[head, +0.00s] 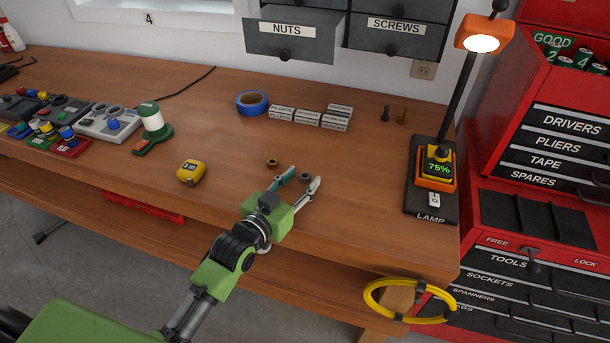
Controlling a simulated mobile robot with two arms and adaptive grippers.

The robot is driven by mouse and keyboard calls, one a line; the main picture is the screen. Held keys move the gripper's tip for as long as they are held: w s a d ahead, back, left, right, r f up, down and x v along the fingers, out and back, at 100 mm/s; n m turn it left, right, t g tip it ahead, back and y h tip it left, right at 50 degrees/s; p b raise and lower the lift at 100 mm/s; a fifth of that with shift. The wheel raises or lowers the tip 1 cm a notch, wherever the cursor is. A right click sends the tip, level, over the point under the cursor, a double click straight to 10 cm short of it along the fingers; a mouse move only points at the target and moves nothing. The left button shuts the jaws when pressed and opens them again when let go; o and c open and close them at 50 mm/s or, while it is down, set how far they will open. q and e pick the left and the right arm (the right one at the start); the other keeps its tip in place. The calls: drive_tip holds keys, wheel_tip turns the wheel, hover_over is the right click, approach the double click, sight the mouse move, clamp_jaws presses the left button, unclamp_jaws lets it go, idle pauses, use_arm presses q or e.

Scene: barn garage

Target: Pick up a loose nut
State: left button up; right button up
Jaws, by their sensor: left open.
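Two loose nuts lie on the wooden workbench (350,215). One is a brass-coloured nut (272,162), left of my left gripper's fingers and apart from them. The other is a dark grey nut (305,176), which appears between the fingertips of my left gripper (306,176). That gripper is open, its fingers pointing away from me toward the back of the bench. I cannot tell whether a finger touches the grey nut or how high the fingers are above the bench. My right gripper is not in view.
A yellow tape measure (191,172) lies left of the gripper. Blue tape (252,103) and small labelled boxes (308,118) sit behind. Two upright screws (386,113) and a lamp (431,212) stand to the right. A drawer labelled NUTS (292,43) juts out above the bench.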

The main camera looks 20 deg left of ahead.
use_arm(q)
drive_tip(key=shift+s, duration=0.1)
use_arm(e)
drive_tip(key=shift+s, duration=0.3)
use_arm(q)
clamp_jaws()
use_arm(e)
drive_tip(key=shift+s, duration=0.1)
